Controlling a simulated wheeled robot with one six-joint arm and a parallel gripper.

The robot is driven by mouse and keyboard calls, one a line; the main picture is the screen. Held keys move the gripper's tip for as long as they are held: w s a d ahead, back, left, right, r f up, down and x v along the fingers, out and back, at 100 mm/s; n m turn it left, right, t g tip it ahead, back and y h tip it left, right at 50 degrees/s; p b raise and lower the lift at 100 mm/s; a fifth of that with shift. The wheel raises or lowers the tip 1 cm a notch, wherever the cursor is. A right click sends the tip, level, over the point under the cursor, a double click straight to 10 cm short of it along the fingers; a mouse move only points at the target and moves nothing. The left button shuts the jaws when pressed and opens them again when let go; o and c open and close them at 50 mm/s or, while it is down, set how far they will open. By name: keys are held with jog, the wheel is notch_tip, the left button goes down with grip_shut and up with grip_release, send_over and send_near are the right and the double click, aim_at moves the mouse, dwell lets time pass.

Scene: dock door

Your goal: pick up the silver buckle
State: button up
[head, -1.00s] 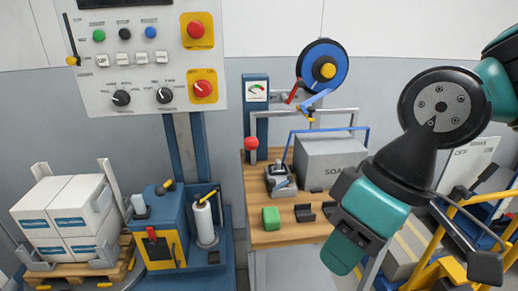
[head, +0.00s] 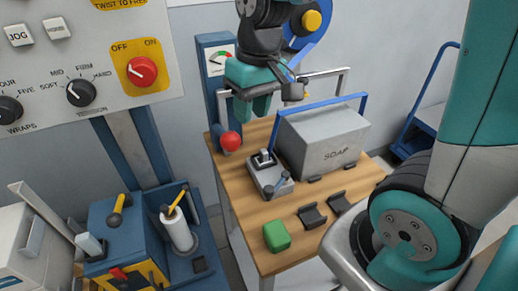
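I cannot single out a silver buckle for certain. The closest match is a grey metal fitting (head: 268,178) with a dark lever, lying on the wooden table left of the soap box. My gripper (head: 252,108) hangs above the back left of the table in the head view, its teal fingers pointing down. It is apart from the grey fitting and higher than it. Nothing shows in its grasp, but the angle hides whether its fingers are apart.
The wooden table (head: 240,207) also bears a grey soap box (head: 325,142), a green block (head: 277,236) and black brackets (head: 312,216). A red ball knob (head: 231,141) stands at its left edge. A control panel (head: 60,75) hangs at upper left. A blue trolley (head: 412,145) is right.

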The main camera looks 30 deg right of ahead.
jog(key=w+d+f+m+h, duration=0.1)
jog(key=w+d+f+m, duration=0.15)
jog(key=w+d, duration=0.35)
jog(key=p, duration=0.1)
send_over(264, 151)
jog(key=shift+m, duration=0.35)
jog(key=f, duration=1)
jog(key=shift+s+d+f, duration=0.15)
jog(key=shift+s+f, duration=0.05)
jog(key=shift+f, duration=0.05)
jog(key=shift+w+f+p, duration=0.15)
jog(key=shift+f+p, duration=0.2)
jog(key=shift+f, duration=1.1)
jog(key=shift+w+f+p, duration=0.1)
jog(key=shift+f+p, duration=0.25)
jog(key=shift+f, duration=1.1)
jog(key=shift+c, duration=0.5)
grip_shut()
